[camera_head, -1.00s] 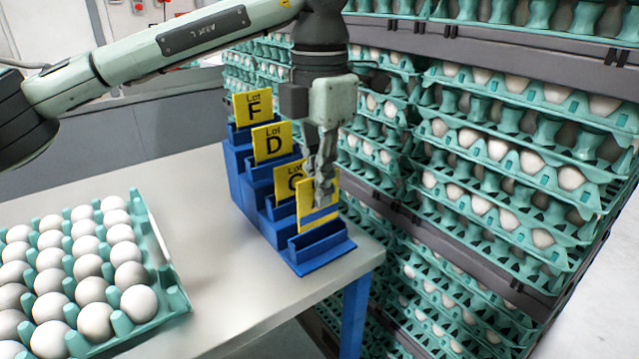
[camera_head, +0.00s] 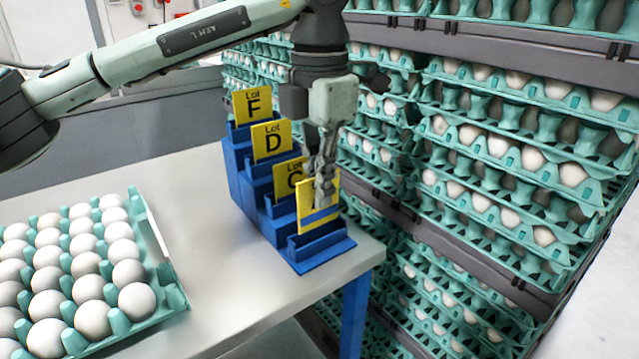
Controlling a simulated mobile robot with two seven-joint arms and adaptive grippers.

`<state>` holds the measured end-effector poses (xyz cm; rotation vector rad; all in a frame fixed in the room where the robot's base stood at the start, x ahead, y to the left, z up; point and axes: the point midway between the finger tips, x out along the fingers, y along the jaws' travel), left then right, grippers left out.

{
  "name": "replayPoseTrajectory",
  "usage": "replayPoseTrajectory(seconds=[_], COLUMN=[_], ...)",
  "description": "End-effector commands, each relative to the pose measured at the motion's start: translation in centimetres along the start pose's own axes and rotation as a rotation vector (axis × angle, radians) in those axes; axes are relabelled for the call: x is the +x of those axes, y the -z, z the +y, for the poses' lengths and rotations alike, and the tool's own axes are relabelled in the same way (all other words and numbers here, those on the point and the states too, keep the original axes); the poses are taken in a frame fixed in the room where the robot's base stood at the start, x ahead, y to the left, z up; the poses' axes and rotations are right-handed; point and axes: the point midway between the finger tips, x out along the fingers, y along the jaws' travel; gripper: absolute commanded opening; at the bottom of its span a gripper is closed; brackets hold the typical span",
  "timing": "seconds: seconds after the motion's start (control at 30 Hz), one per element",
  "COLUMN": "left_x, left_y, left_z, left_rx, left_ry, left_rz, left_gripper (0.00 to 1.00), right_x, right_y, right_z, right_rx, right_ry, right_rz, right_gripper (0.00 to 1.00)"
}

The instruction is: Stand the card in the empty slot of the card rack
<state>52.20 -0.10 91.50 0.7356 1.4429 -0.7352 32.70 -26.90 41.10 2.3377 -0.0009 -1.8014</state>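The blue stepped card rack (camera_head: 240,182) stands near the table's right edge. Yellow lot cards F (camera_head: 253,105), D (camera_head: 272,142) and C (camera_head: 289,177) stand in its higher steps. My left gripper (camera_head: 323,190) points down over the front end of the rack, shut on a yellow card (camera_head: 308,213) with a blue band. That frontmost step holds no other card. My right gripper is not in view.
A teal tray (camera_head: 172,300) of white eggs lies on the table's left. Bare grey tabletop (camera_head: 200,240) separates it from the rack. Tall stacks of egg trays (camera_head: 500,150) stand close behind and right of the rack and gripper.

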Motion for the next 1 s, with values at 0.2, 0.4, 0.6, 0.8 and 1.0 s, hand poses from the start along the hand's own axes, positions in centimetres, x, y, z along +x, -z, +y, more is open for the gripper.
replayPoseTrajectory(seconds=[0.2,0.4,0.6,0.8,1.0], left_x=[1.0,1.7,2.4,3.1,3.7], left_y=[0.0,0.0,0.0,0.0,0.0], left_z=[0.0,0.0,0.0,0.0,0.0], left_rx=[0.000,0.000,-0.001,-0.001,-0.001], left_ry=[0.000,0.000,0.000,0.000,0.000], left_rz=[0.000,0.000,0.000,0.001,0.001], left_gripper=[0.00,0.00,0.00,0.00,0.00], right_x=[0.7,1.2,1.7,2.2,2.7], right_y=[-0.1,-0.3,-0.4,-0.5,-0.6], right_z=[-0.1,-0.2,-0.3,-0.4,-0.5], right_rx=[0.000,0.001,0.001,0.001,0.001], right_ry=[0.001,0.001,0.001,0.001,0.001], right_rz=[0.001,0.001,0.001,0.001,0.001], right_gripper=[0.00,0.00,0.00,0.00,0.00])
